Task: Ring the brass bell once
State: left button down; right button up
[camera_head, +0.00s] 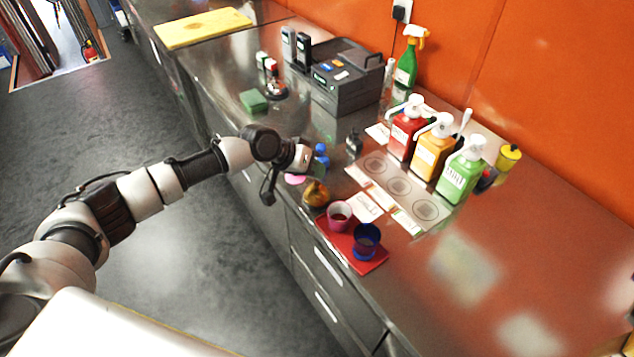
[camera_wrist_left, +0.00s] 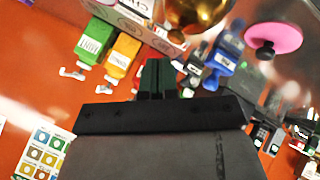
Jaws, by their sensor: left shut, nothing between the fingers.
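The brass bell (camera_head: 316,194) stands near the front edge of the steel counter, beside the pink cup (camera_head: 339,215). In the left wrist view the bell (camera_wrist_left: 203,10) shows at the top, cut off by the frame edge, as a shiny gold dome. My left gripper (camera_head: 306,168) is just behind and above the bell in the head view, over the counter edge. In the left wrist view its dark fingers (camera_wrist_left: 157,78) are together, with nothing between them. They appear apart from the bell. My right gripper is out of view.
A blue object (camera_head: 321,154) and a pink disc (camera_head: 295,179) are close to the left gripper. A blue cup (camera_head: 367,238) stands on a red mat (camera_head: 367,266). Red (camera_head: 405,130), orange (camera_head: 432,152) and green (camera_head: 459,178) pump bottles stand behind. The counter's right part is clear.

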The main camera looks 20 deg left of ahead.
aim_at(316, 182)
pick_arm(q)
jog(key=shift+f, duration=0.45)
jog(key=shift+f+b, duration=0.45)
dwell(0.5)
jog(key=shift+r, duration=0.15)
jog(key=shift+r+p, duration=0.75)
jog(key=shift+p, duration=0.1)
notch_tip(316, 182, up, 5)
jog(key=p, duration=0.4)
dwell(0.4)
dwell(0.4)
